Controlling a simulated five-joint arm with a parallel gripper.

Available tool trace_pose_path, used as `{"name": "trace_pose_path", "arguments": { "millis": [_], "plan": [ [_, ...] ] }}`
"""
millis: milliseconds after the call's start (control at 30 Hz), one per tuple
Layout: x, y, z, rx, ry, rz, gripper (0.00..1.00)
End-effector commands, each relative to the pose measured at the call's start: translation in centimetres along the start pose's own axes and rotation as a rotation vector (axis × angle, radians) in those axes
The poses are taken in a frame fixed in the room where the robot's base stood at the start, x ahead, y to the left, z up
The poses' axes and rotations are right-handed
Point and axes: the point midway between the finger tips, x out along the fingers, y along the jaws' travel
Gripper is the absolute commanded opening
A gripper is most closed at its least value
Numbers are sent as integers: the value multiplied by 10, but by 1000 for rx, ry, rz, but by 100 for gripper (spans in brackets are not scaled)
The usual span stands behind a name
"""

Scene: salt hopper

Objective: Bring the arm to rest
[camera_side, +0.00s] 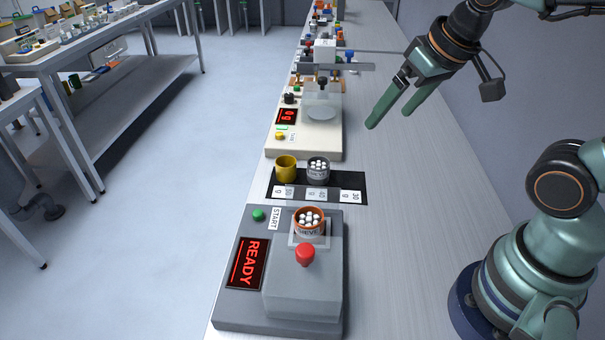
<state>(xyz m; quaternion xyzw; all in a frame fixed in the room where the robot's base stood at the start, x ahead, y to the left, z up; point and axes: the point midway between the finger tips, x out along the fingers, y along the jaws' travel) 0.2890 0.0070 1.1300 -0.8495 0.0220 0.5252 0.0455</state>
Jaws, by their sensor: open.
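My gripper (387,119) is at the upper right, held above the bench. Its two green fingers are apart with nothing between them, and they point down to the left. The fingertips are clear of the scale and the machine. My arm's base stands at the lower right.
A grey machine (305,287) showing READY holds an orange-rimmed cup (309,219) of white pieces, behind a red knob (305,254). A black mat (356,184) holds a yellow cup (286,168) and a grey cup (318,168). A scale (318,139) stands behind. The bench (400,200) is bare at right.

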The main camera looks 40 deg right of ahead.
Motion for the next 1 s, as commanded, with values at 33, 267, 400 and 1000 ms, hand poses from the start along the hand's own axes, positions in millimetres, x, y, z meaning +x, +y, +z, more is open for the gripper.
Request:
{"name": "trace_pose_path", "arguments": {
  "millis": [33,267,400,1000],
  "plan": [
    [-2,4,1,-36,15,4,98],
    [-3,8,3,-104,29,10,98],
    [-3,7,2,-102,29,9,98],
    [-3,7,2,-101,28,9,98]
  ]
}}
